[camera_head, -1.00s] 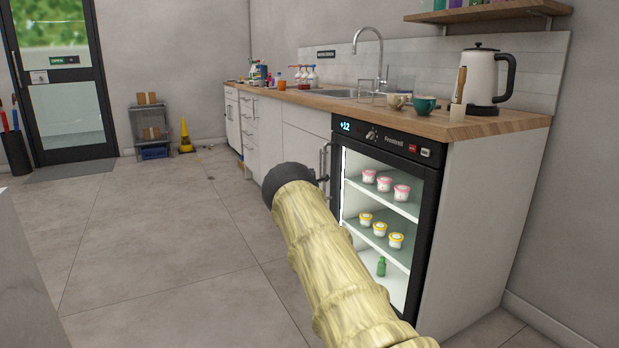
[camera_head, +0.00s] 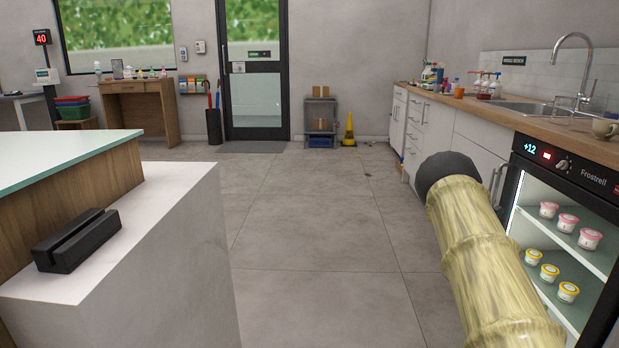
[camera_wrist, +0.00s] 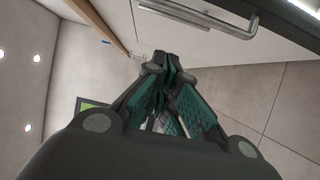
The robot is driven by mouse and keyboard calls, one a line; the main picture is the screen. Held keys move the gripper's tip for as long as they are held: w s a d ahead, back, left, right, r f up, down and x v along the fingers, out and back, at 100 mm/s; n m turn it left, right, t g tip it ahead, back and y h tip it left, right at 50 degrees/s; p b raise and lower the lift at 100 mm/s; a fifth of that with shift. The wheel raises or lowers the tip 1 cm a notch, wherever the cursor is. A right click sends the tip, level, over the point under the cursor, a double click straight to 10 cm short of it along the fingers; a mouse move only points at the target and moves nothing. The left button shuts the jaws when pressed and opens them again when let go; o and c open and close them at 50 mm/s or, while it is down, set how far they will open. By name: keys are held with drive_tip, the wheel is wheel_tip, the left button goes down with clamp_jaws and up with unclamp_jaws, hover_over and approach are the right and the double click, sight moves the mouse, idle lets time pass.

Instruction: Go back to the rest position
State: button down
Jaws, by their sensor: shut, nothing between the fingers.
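My gripper (camera_wrist: 168,72) shows in the wrist view with its dark and green fingers together and nothing between them. A white cabinet front with a metal handle (camera_wrist: 198,16) lies just beyond the fingertips at the top of that view. In the head view my arm, in a yellowish bamboo-like sleeve with a dark end, reaches up from the lower right. The fingers themselves are hidden there. The arm's dark end appears in front of the white cabinets (camera_head: 424,138), left of the lit fridge (camera_head: 562,240).
A pale counter (camera_head: 120,255) with a black slotted holder (camera_head: 75,240) stands at left. The grey floor (camera_head: 300,235) between it and the cabinets is clear. A yellow wet-floor cone (camera_head: 349,131), a small shelf rack (camera_head: 320,122) and the door (camera_head: 256,85) are at the back.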

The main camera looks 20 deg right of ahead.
drive_tip(key=s+a+f+m+g+y, duration=0.15)
drive_tip(key=s+a+f, duration=0.25)
drive_tip(key=a+f, duration=0.6)
drive_tip(key=s+a+f+m+g+y, duration=0.15)
drive_tip(key=s+a+f, duration=0.25)
drive_tip(key=a+f, duration=0.6)
drive_tip(key=s+a+f+m+g+y, duration=0.1)
drive_tip(key=s+a+f+y, duration=0.25)
drive_tip(key=a+f, duration=0.65)
drive_tip(key=s+a+f+m+g+y, duration=0.1)
drive_tip(key=s+a+f+g+y, duration=0.1)
drive_tip(key=s+a+f, duration=0.5)
drive_tip(key=s+a+f+m+g+y, duration=0.1)
drive_tip(key=s+a+f, duration=0.2)
drive_tip(key=s+a, duration=0.85)
drive_tip(key=s+a+f+m+g+y, duration=0.1)
drive_tip(key=s+a+f+g+y, duration=0.1)
drive_tip(key=s+a+f, duration=0.55)
drive_tip(key=s+a+r+m+g+y, duration=0.1)
drive_tip(key=s+a+r+g, duration=0.15)
drive_tip(key=s+a, duration=0.6)
drive_tip(key=s+a+r+m+g+y, duration=0.1)
drive_tip(key=s+a+r, duration=0.2)
drive_tip(key=s+a, duration=0.6)
wheel_tip(320, 180, up, 37)
drive_tip(key=d+p, duration=0.1)
drive_tip(key=p, duration=3.7)
drive_tip(key=shift+s+r, duration=0.15)
drive_tip(key=shift+s, duration=0.25)
drive_tip(key=shift+t, duration=0.25)
